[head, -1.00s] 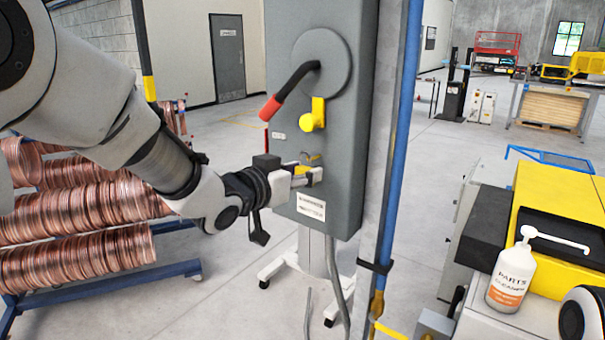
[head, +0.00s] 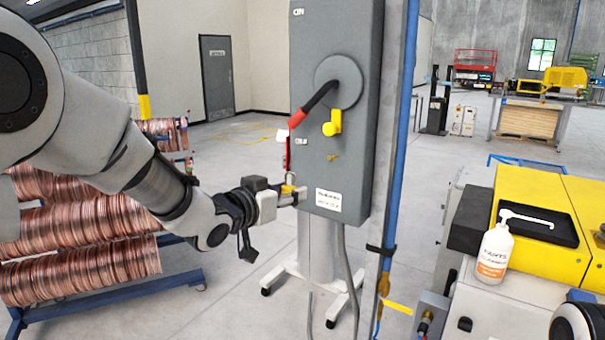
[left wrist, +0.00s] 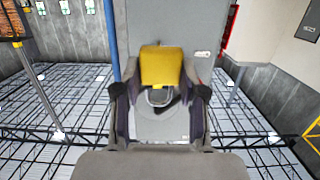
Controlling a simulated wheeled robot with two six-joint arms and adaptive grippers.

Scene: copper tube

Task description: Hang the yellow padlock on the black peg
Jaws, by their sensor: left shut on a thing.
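The yellow padlock (head: 288,188) is between the fingers of my left gripper (head: 290,196), which is shut on it. In the left wrist view its yellow body (left wrist: 161,66) sits between the fingertips (left wrist: 160,100), with the metal shackle loop showing below the body. In the head view the fingers overlap the lower left edge of the grey switch box (head: 352,60); I cannot tell whether they touch it. I cannot make out the black peg in either view. My right gripper is not in view.
The box carries a black handle with a red tip (head: 299,119) and a yellow lever (head: 333,124). A blue pipe (head: 402,130) runs upright right of it. Copper coils (head: 80,275) on a rack stand left; a cleaner bottle (head: 494,255) stands at right.

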